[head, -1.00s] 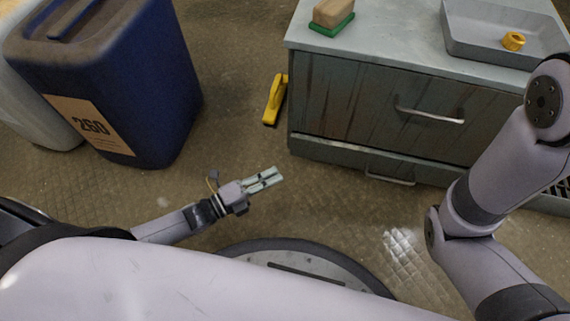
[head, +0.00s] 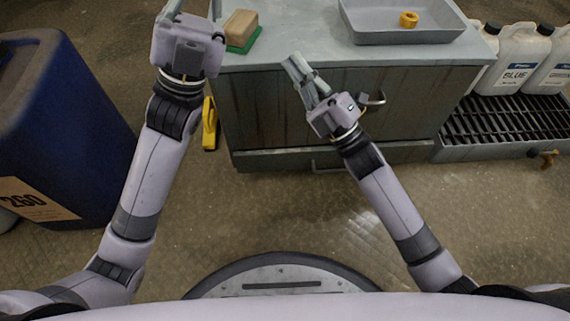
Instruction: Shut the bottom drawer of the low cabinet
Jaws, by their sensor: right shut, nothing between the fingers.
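The low cabinet (head: 260,103) is grey-green with a worn wooden front and stands ahead of me. Its bottom drawer (head: 270,158) shows as a low front under a pale ledge; it seems to stand out slightly, but how far I cannot tell. Its handle (head: 318,168) is partly hidden by my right arm. My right gripper (head: 297,68) is shut and empty, in front of the cabinet's upper part, above the bottom drawer in the picture. My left gripper (head: 194,10) has its fingers apart, near the cabinet's left top edge, with the tips partly cut off by the frame.
On the cabinet top are a wooden block with a green base (head: 241,30) and a grey tray (head: 380,37) holding a yellow ring (head: 408,19). A blue drum (head: 70,120) stands left; a grate with jugs (head: 500,120) is right.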

